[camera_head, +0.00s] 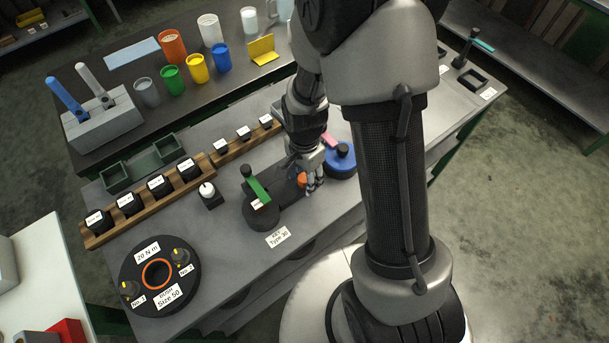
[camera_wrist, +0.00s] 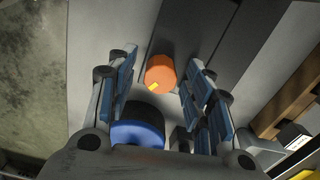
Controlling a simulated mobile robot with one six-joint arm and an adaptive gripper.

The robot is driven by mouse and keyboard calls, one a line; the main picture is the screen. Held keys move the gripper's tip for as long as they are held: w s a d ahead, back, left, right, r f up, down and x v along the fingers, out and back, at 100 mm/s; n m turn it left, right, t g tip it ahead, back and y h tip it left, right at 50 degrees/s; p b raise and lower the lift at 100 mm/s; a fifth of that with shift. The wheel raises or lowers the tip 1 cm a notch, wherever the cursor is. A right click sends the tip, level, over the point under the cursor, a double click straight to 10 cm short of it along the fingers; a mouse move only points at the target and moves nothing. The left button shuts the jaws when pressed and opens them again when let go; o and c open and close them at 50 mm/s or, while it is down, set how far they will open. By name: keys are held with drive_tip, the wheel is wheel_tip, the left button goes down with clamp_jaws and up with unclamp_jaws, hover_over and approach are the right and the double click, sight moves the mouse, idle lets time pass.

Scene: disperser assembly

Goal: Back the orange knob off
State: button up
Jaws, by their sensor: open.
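The orange knob (camera_wrist: 160,72) lies between the two open fingers of my gripper (camera_wrist: 163,90) in the wrist view, with gaps on both sides. It has a small yellow mark on its side. In the head view the orange knob (camera_head: 302,179) shows partly beside my gripper (camera_head: 314,184), which points down over it. The knob sits on a dark grey body (camera_head: 285,192) on the table. A blue round part (camera_head: 343,165) with a black knob stands just right of my gripper; it also shows near the gripper's base in the wrist view (camera_wrist: 138,134).
A black round part with a green bar (camera_head: 258,190) stands left of the knob. A wooden rack (camera_head: 150,200) with several black blocks and a black disc (camera_head: 160,275) with an orange ring lie further left. Several coloured cups stand behind. The front table edge is close.

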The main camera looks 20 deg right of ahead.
drive_tip(key=shift+c, duration=0.3)
drive_tip(key=c, duration=1)
